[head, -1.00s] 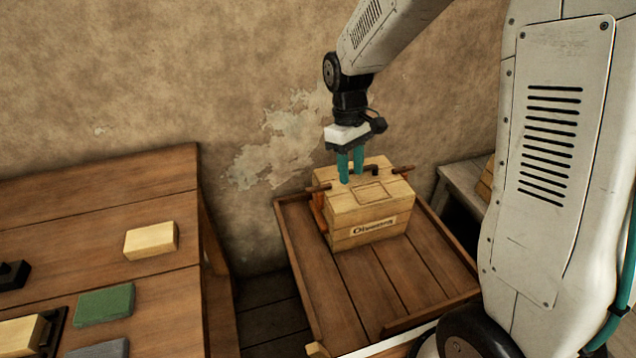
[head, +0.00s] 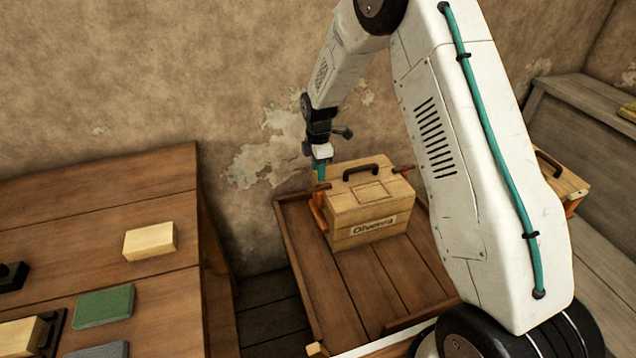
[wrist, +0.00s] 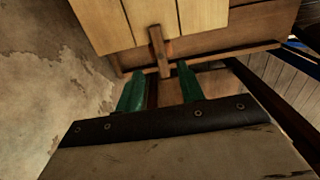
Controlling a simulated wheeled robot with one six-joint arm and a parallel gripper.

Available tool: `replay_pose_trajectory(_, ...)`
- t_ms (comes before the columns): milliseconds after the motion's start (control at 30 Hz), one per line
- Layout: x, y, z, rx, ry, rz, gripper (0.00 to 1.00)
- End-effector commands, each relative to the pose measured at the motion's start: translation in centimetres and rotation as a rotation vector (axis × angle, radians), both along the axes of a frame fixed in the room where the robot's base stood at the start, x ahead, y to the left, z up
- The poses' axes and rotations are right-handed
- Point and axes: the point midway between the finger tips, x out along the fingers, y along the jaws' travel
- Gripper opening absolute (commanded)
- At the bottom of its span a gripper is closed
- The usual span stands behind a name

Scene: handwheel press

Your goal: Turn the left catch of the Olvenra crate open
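The Olvenra crate (head: 345,213), pale wood with a dark handle on its lid, stands on a brown tray-like table. My gripper (head: 319,172) is at the crate's left end in the head view. In the wrist view my gripper (wrist: 160,88) is open, its teal fingers apart. The catch's free end points towards the gap between the fingertips, with space on both sides. I cannot tell how deep it reaches between them.
The rimmed table (head: 325,285) has bare boards in front of the crate. A brown workbench (head: 60,225) at left holds a pale block (head: 150,241) and a green block (head: 104,304). Another handled crate (head: 562,183) stands at right. The plaster wall is close behind.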

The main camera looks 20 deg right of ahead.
Motion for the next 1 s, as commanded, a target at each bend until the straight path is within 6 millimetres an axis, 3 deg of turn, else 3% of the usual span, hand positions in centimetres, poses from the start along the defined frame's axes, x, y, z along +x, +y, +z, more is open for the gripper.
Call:
replay_pose_trajectory(100,-0.1,0.1,-2.2,0.0,0.004,0.001,0.38)
replay_pose_trajectory(333,-0.1,0.1,-5.2,0.0,0.004,-0.001,0.38)
replay_pose_trajectory(700,-0.1,0.1,-6.0,0.0,0.001,-0.001,0.38)
replay_pose_trajectory(733,-0.1,0.1,-6.0,0.0,0.001,-0.001,0.35)
replay_pose_trajectory(867,-0.1,0.1,-6.0,0.0,0.001,-0.001,0.0)
replay_pose_trajectory(1000,-0.1,0.1,-6.0,0.0,0.001,-0.002,0.0)
